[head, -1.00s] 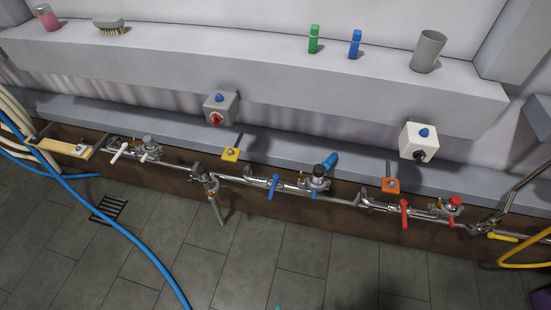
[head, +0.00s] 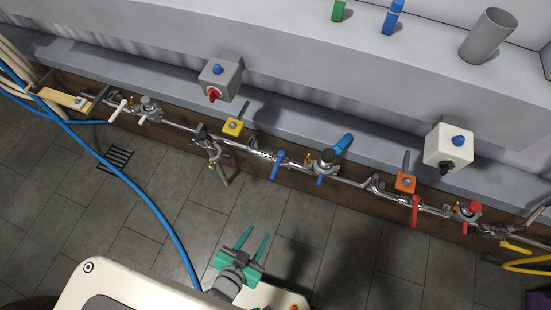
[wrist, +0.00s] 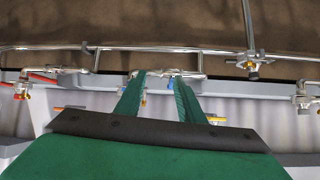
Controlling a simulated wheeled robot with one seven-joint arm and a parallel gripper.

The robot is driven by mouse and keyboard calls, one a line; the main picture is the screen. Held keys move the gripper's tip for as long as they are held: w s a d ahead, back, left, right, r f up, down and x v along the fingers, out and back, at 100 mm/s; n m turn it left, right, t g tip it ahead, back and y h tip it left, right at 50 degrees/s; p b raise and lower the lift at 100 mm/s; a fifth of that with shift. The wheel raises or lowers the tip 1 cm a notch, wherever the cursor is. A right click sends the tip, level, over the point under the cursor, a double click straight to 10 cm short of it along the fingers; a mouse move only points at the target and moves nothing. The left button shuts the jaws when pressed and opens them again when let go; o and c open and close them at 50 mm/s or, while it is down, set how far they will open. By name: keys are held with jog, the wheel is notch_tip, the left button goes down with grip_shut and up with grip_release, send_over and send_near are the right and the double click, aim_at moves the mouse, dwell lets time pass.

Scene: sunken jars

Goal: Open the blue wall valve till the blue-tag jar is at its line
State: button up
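A blue lever valve (head: 278,163) sits on the wall pipe in the middle of the head view, pointing downward. Right of it on the same pipe is a grey-topped fitting (head: 327,160) with a small blue handle and a blue cylinder (head: 342,143) behind it. I cannot tell any jar or blue tag apart in these views. My gripper (head: 250,243) is open and empty, over the floor in front of the pipe and apart from it. In the wrist view its green fingers (wrist: 160,80) are spread, with pipe fittings beyond the tips.
Red lever valves (head: 415,210) are to the right, white levers (head: 118,110) to the left. Two wall boxes (head: 220,78) (head: 449,148) with knobs stand on the ledge above. A blue hose (head: 150,205) crosses the floor at left, near a drain grate (head: 118,157).

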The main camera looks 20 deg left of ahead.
jog(key=w+a+f+g+y, duration=0.1)
jog(key=w+a+f+g, duration=0.15)
jog(key=w+a, duration=0.45)
jog(key=w+a+f+g+y, duration=0.1)
jog(key=w+a+f+g, duration=0.15)
jog(key=w+a, duration=0.45)
notch_tip(320, 180, up, 6)
jog(key=n+g+h, duration=0.1)
jog(key=n+g, duration=0.1)
jog(key=g, duration=0.3)
send_over(275, 169)
jog(key=a, duration=0.1)
jog(key=shift+s, duration=0.1)
jog(key=shift+d+r+g, duration=0.15)
jog(key=shift+d+g, duration=0.15)
jog(key=shift+d, duration=0.2)
jog(key=shift+f, duration=2.55)
jog(key=shift+f, duration=0.1)
